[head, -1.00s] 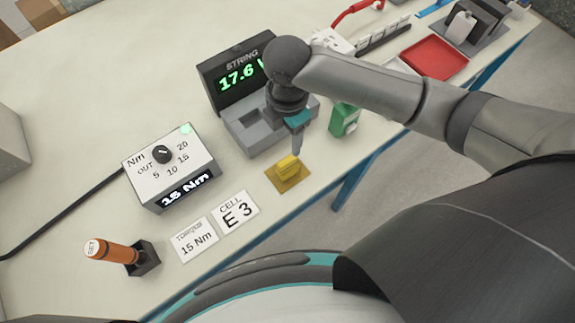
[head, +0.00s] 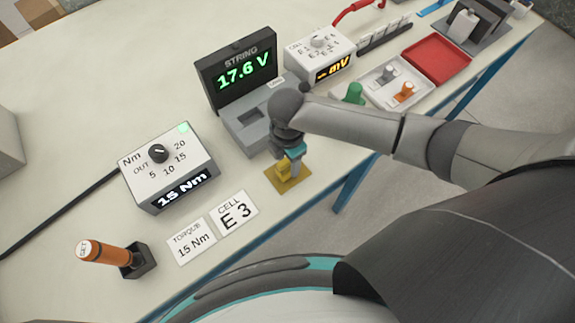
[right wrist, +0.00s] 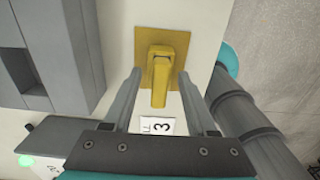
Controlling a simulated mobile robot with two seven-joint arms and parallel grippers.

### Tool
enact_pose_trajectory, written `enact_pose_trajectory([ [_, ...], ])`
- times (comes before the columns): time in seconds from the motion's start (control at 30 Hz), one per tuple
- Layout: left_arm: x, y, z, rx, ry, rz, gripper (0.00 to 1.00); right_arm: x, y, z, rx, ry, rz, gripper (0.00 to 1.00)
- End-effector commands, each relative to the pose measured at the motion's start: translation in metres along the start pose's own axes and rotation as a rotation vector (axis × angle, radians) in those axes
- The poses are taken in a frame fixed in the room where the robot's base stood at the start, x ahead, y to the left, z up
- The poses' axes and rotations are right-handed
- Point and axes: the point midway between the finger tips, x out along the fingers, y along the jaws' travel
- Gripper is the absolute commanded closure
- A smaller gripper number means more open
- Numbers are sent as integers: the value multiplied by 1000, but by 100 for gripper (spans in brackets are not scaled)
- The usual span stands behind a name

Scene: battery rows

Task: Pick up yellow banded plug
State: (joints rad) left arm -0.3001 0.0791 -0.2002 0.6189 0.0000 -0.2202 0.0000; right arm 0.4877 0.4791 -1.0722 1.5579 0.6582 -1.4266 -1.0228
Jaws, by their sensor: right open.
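The yellow plug (right wrist: 160,82) stands on a flat yellow square base (right wrist: 178,42) at the front edge of the table. In the head view the plug (head: 282,171) is partly hidden behind my right gripper (head: 294,170). In the right wrist view my right gripper (right wrist: 160,82) is open, with one finger on each side of the plug and visible gaps between. The fingers appear apart from the plug. No band on the plug can be made out. My left gripper is not in view.
The STRING display (head: 240,75) with its grey dock (head: 245,128) stands behind the plug. A torque box (head: 170,165), two cards (head: 235,213) and an orange tool (head: 103,251) are to the left. A white tray (head: 375,93) and red tray (head: 437,60) lie right.

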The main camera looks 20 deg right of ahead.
Motion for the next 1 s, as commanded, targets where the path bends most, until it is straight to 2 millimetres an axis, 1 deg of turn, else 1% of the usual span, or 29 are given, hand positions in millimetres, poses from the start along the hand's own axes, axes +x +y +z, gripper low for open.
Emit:
enact_pose_trajectory([
  [0.13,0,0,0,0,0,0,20,0,0,0,0,0,0,44],
  [0.63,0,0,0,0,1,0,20,-1,0,0,0,0,0,100],
  [1.0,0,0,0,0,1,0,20,-1,0,0,0,0,0,100],
])
